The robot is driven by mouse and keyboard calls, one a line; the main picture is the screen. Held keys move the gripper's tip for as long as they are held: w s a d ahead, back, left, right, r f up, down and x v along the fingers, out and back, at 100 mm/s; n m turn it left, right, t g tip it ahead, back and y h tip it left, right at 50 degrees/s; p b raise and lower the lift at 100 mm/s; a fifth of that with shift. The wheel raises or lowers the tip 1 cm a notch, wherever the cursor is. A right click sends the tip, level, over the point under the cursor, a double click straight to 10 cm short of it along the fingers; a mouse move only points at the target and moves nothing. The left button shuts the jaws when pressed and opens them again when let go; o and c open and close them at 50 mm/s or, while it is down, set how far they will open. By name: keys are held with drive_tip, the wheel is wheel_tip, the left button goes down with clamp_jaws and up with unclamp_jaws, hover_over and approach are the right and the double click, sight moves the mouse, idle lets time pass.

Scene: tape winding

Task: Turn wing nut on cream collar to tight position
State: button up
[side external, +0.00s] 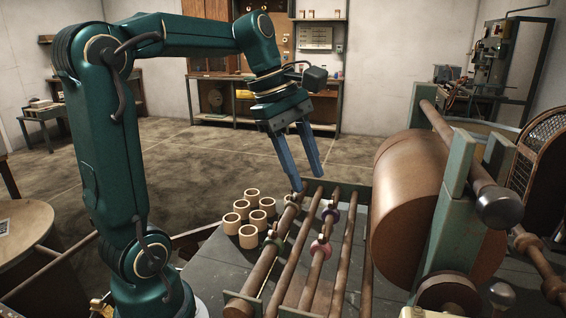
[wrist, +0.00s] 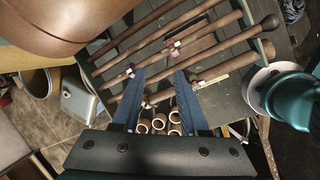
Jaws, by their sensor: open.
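The cream collar (side external: 293,203) appears to be the pale one on the front-left rod, at its far part, just below my fingertips in the side view. In the wrist view a small pale collar (wrist: 148,104) shows between my fingers, nearer the left one. Its wing nut is too small to make out, so I cannot tell its angle. My gripper (side external: 308,182) points down over the rack's far end with its blue fingers apart and nothing between the tips. The fingers (wrist: 159,74) also show apart in the wrist view. Contact with the collar cannot be told.
A green collar (side external: 276,243) sits nearer on the same rod. Purple (side external: 330,213) and pink (side external: 320,247) collars sit on a neighbouring rod. Several tape rolls (side external: 248,236) stand left of the rack. A large brown roll (side external: 405,200) stands to its right.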

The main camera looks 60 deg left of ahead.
drive_tip(key=s+d+f+m+t, duration=0.1)
drive_tip(key=s+d+f+m, duration=0.1)
drive_tip(key=m, duration=0.5)
drive_tip(key=s+d+f+m+y, duration=0.1)
drive_tip(key=s+d+f+m, duration=0.1)
drive_tip(key=s+d+m, duration=0.3)
drive_tip(key=shift+s+f+m+t+y, duration=0.3)
drive_tip(key=shift+s+m+t, duration=0.1)
drive_tip(key=shift+s+m, duration=1.1)
drive_tip(key=shift+w+r, duration=0.1)
drive_tip(key=shift+w, duration=0.1)
drive_tip(key=shift+c, duration=0.3)
